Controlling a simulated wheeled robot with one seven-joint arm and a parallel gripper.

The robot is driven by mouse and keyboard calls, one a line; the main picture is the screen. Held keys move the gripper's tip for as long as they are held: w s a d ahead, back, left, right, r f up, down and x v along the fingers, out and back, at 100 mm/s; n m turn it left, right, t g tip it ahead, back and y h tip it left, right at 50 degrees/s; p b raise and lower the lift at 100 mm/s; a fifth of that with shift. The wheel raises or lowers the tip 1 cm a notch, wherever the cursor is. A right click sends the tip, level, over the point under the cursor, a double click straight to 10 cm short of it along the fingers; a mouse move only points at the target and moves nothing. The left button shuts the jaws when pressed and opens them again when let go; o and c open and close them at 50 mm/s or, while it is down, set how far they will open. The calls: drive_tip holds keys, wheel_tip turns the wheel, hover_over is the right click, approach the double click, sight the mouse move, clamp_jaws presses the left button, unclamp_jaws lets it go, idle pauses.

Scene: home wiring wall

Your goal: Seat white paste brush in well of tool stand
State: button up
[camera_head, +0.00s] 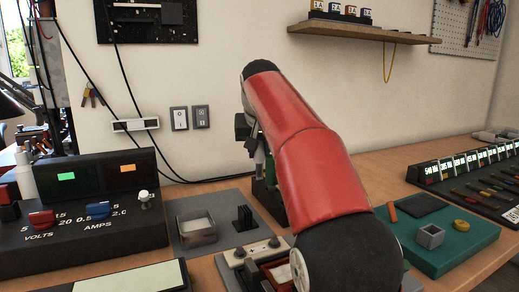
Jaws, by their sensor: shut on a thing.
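My gripper (262,172) is at the end of my red arm, low in front of the wall and partly hidden by the arm. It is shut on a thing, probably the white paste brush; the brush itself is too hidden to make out. A dark green upright piece (268,200) stands directly below the gripper on the bench, partly behind my arm. It may be the tool stand, but I cannot tell, and no well is visible. I cannot tell whether the held thing touches it.
A grey mat (222,232) holds a metal tray (196,230) and a black slotted block (244,217). A power supply (80,230) stands left. A green mat (465,246) with small parts lies right, beside a labelled rack (440,172). A shelf (365,31) juts out above.

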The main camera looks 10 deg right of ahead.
sight(260, 158)
drive_tip(key=shift+f+b, duration=1.05)
drive_tip(key=shift+f, duration=0.4)
drive_tip(key=o, duration=1.1)
drive_tip(key=shift+c, duration=0.2)
